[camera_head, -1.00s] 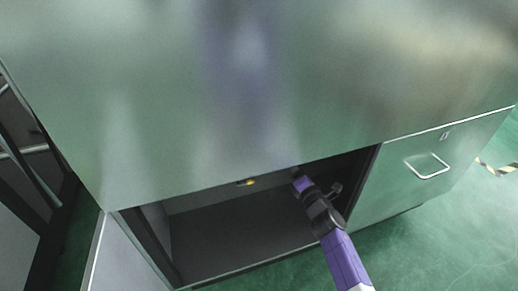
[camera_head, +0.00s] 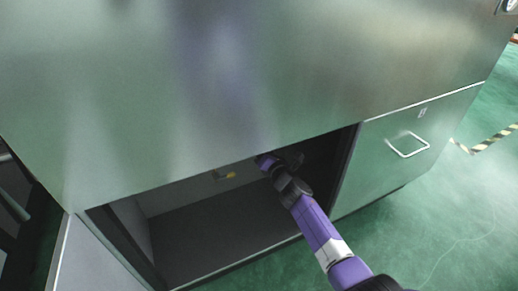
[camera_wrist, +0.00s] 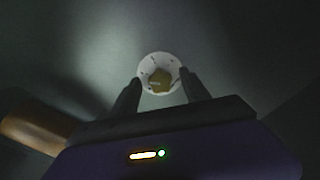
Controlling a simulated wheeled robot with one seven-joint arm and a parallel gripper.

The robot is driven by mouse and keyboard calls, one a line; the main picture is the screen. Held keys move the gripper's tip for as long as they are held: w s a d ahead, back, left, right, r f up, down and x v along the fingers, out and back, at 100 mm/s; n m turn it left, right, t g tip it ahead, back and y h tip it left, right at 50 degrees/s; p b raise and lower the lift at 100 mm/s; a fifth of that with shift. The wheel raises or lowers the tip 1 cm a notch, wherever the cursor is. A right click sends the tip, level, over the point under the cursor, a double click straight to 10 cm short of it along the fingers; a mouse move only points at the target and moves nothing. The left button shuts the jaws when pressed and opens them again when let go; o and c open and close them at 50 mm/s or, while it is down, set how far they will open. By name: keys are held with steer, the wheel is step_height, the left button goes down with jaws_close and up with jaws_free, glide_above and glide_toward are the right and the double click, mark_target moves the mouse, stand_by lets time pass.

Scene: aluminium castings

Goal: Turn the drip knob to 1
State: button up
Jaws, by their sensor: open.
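My gripper (camera_wrist: 156,84) is open, with one dark finger on each side of the dial in the picture. I cannot tell whether the fingers touch the knob. In the head view my arm reaches into the open cabinet bay, and the gripper's fingertips are hidden there. A small yellow part (camera_head: 231,175) shows under the upper edge of the bay, left of my arm.
The metal cabinet front (camera_head: 230,90) overhangs the dark open bay (camera_head: 215,235). A closed door with a handle (camera_head: 408,145) is on the right. A copper-coloured cylinder (camera_wrist: 35,130) lies at the left in the wrist view. Green floor is free at the right.

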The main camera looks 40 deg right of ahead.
steer(key=shift+w, duration=0.15)
jaws_close()
steer(key=shift+m, duration=0.3)
steer(key=m+p, duration=0.2)
steer(key=m, duration=0.5)
steer(key=m+p, duration=0.2)
steer(key=m, duration=0.6)
steer(key=m+p, duration=0.2)
steer(key=m, duration=0.6)
steer(key=shift+f, duration=0.4)
steer(key=shift+m, duration=0.4)
